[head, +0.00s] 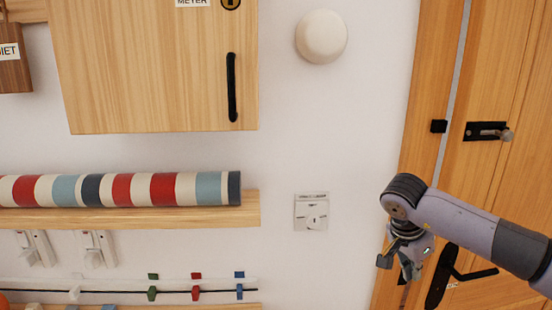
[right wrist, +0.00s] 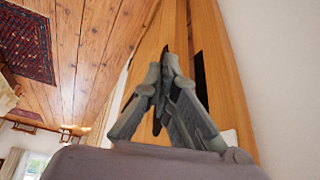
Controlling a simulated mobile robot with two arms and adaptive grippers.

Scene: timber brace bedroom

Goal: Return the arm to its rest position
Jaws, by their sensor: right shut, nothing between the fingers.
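My right arm comes in from the right in the head view. My left gripper and left arm are not in view.
The wooden door (head: 512,190) has a black handle (head: 458,275) close to my right gripper. A dial plate (head: 311,212) is on the white wall. A shelf (head: 150,217) carries a striped roll (head: 120,190), below a cabinet (head: 155,70). A rug (right wrist: 27,43) lies on the wooden floor.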

